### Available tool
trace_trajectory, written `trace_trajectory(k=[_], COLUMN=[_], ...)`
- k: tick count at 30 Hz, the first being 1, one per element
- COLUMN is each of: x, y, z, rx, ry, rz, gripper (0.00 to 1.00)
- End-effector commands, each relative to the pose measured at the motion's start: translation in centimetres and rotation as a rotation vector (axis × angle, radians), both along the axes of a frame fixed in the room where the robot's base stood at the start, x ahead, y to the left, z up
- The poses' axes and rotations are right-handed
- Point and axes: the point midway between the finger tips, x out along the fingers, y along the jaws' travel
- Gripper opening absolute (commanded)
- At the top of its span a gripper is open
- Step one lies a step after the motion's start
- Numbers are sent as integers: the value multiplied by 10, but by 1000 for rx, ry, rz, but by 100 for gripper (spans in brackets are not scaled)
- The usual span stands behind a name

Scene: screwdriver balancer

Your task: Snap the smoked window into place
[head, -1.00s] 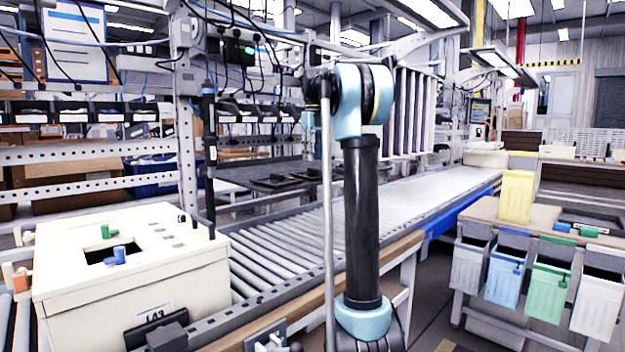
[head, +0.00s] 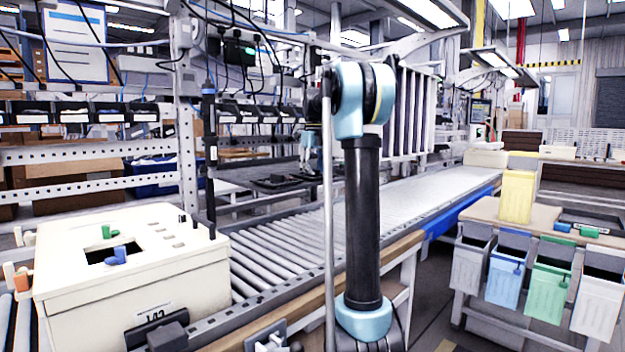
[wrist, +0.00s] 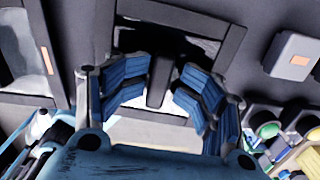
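My gripper (wrist: 165,88) is open, its two blue padded fingers spread above a dark-framed panel (wrist: 233,42) in the wrist view. A dark upright bar (wrist: 160,78) shows between the fingertips; I cannot tell whether they touch it. The panel's inside looks pale and partly see-through; I cannot tell whether it is the smoked window. In the head view my gripper (head: 308,150) hangs small over black flat pieces (head: 280,183) on a dark table behind the conveyor. A cream box (head: 75,265) at left has a square dark opening with blue and green knobs beside it.
The roller conveyor (head: 270,255) runs between the cream box and the dark table. Another dark frame (wrist: 25,50) lies at left in the wrist view, a grey block (wrist: 292,58) at right. A metal rack (head: 90,185) stands behind.

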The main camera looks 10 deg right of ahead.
Motion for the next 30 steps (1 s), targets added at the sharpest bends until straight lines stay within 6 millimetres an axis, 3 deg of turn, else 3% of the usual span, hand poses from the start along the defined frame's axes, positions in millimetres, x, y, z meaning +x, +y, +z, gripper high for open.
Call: trace_trajectory(k=[1, 7, 17, 30], x=[0, 0, 0, 0], y=[0, 1, 2, 2], z=[-2, -1, 0, 26], rx=[1, 1, 1, 2], ry=[1, -1, 0, -1], rz=[0, 1, 2, 3], gripper=[50, 7, 3, 0])
